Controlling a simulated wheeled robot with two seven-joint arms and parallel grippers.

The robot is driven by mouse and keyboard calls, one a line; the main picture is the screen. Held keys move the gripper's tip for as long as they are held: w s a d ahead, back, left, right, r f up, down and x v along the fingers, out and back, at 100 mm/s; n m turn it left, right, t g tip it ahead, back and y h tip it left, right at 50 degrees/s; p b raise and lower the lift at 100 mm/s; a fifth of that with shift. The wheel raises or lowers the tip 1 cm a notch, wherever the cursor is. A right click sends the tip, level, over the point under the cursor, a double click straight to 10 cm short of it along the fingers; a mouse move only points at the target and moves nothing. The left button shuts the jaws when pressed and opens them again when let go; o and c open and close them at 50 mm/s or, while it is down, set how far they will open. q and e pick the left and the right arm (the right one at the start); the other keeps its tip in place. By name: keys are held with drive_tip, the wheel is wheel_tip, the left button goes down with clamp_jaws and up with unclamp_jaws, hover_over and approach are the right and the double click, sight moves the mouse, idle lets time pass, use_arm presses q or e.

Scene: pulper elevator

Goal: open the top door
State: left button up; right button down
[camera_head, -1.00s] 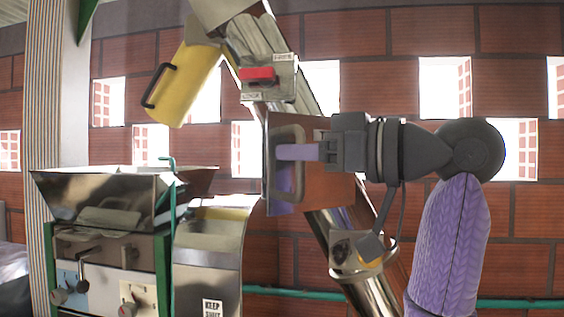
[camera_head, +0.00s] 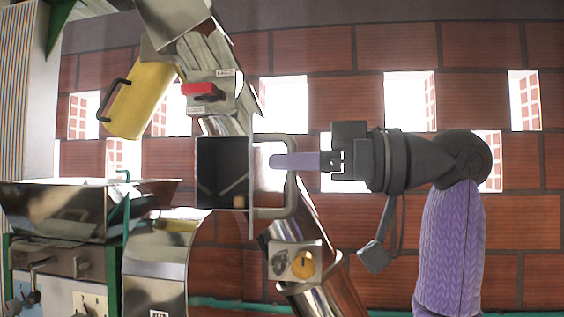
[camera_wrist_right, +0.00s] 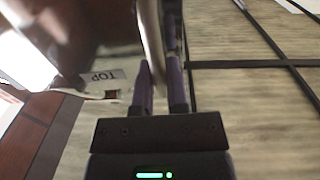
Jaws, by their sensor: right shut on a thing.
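The top door (camera_head: 251,188) of the metal elevator stands swung out, seen nearly edge-on. Its grey loop handle (camera_head: 275,213) sticks out to the right. Left of the door, a dark square opening (camera_head: 222,172) shows inner walls and a small tan thing low inside. My right gripper (camera_head: 280,161) has purple fingers shut on the handle, reaching in from the right. In the right wrist view, the handle (camera_wrist_right: 152,38) runs between the two fingers (camera_wrist_right: 160,85), beside a "TOP" label (camera_wrist_right: 103,76). My left gripper is not in view.
A lower round yellow knob (camera_head: 304,264) is on the elevator tube. A metal hopper (camera_head: 65,207) stands at left. A brick wall is behind.

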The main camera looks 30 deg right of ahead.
drive_tip(key=shift+s+d, duration=0.2)
drive_tip(key=shift+d, duration=0.25)
drive_tip(key=c, duration=1)
unclamp_jaws()
drive_tip(key=shift+o, duration=0.2)
drive_tip(key=b+v, duration=0.2)
drive_tip(key=v, duration=0.7)
drive_tip(key=shift+s+d, duration=0.25)
drive_tip(key=shift+d, duration=0.05)
